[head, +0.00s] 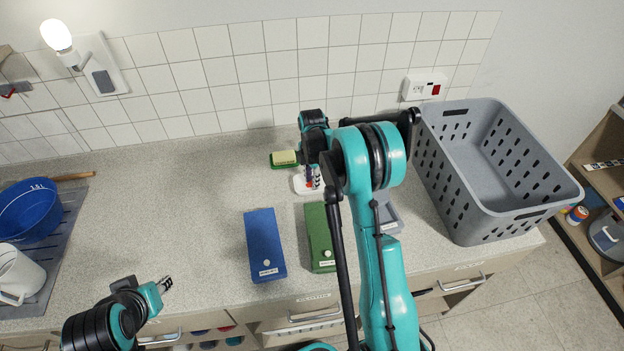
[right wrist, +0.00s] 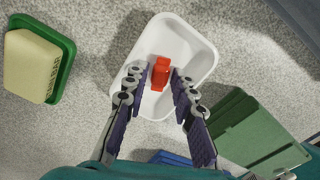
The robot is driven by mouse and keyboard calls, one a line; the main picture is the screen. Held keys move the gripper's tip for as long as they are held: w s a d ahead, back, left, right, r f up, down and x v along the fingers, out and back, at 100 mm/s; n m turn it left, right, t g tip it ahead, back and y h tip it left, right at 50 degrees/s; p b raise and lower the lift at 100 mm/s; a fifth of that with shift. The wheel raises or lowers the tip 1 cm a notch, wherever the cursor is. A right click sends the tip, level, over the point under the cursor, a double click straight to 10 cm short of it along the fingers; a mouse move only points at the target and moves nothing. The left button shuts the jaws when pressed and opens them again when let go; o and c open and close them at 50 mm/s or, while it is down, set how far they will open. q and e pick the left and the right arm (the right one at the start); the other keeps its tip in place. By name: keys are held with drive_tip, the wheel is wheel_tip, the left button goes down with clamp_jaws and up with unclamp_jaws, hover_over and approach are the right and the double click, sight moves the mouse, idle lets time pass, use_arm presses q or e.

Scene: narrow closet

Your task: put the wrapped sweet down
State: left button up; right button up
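The wrapped sweet is a small red piece (right wrist: 160,74) between the fingertips of my right gripper (right wrist: 161,79) in the right wrist view. In the head view the right gripper (head: 313,178) points down over the white tray (head: 299,187), largely hidden by my arm. My left gripper (head: 166,284) is at the lower left, away from the tray, its fingers too small to judge.
A blue box (head: 264,245) and a green box (head: 320,237) lie in front. A grey basket (head: 480,205) stands right. A blue bowl (head: 28,212) and white jug (head: 20,273) stand far left. The left-middle counter is clear.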

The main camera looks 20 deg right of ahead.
drive_tip(key=shift+r, duration=0.15)
drive_tip(key=shift+r, duration=0.35)
wheel_tip(320, 180, up, 11)
drive_tip(key=p, duration=0.2)
drive_tip(key=s+a+r+m+t, duration=0.3)
drive_tip(key=s+a+r+m, duration=0.45)
drive_tip(key=s+r, duration=0.35)
drive_tip(key=s+a+f+m+t, duration=0.1)
drive_tip(key=s+a+m+t, duration=0.1)
drive_tip(key=s+m, duration=0.4)
drive_tip(key=s+a+f+m+t, duration=0.1)
drive_tip(key=s+a+m+t, duration=0.1)
drive_tip(key=s+m, duration=0.4)
drive_tip(key=shift+s+a, duration=0.35)
drive_tip(key=shift+s, duration=1.55)
